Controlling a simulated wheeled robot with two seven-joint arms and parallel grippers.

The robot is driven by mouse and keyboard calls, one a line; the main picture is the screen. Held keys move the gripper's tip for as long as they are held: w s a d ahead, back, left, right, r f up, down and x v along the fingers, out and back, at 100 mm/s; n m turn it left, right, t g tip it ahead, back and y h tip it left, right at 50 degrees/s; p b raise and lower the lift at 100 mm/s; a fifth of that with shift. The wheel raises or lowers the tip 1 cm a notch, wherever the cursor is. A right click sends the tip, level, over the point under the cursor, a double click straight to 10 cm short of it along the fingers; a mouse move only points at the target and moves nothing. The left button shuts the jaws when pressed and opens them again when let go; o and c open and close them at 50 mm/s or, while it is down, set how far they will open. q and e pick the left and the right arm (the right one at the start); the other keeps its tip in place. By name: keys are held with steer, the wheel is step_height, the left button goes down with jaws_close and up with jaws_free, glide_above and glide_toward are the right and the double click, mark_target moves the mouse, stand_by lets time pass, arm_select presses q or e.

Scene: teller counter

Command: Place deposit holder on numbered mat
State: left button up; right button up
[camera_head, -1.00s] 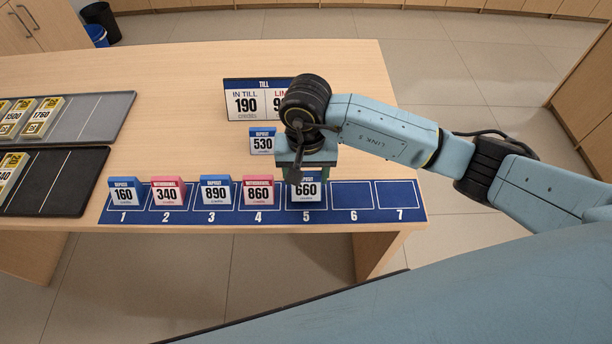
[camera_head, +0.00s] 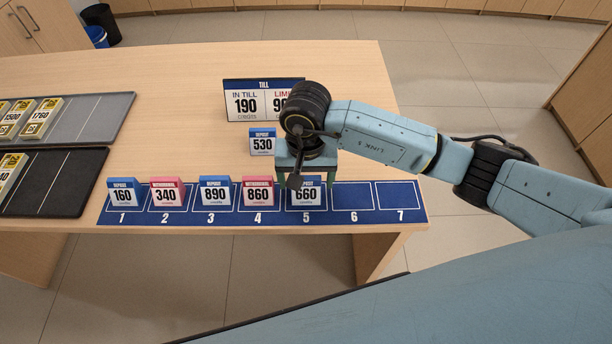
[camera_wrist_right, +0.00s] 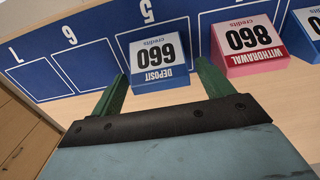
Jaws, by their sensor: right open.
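The blue numbered mat (camera_head: 352,217) runs along the table's front edge. The blue and white deposit holder marked 660 (camera_head: 305,195) stands on space 5. It also shows in the right wrist view (camera_wrist_right: 158,58). My right gripper (camera_head: 303,178) is above and behind this holder, open, with its green fingers on either side and apart from it in the wrist view (camera_wrist_right: 160,80). Another deposit holder, marked 530 (camera_head: 262,142), stands on the bare table behind the mat, left of my right gripper. My left gripper is not in view.
Spaces 1 to 4 hold deposit 160 (camera_head: 124,192), withdrawal 340 (camera_head: 167,195), deposit 890 (camera_head: 215,191) and withdrawal 860 (camera_head: 258,194). Spaces 6 and 7 are empty. The till sign (camera_head: 246,104) stands behind my gripper. Grey (camera_head: 108,105) and black (camera_head: 70,182) trays are at left.

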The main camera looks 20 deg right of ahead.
steer(key=shift+r, duration=0.15)
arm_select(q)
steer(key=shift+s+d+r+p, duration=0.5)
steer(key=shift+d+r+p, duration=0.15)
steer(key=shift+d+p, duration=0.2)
arm_select(e)
step_height(320, 180, up, 12)
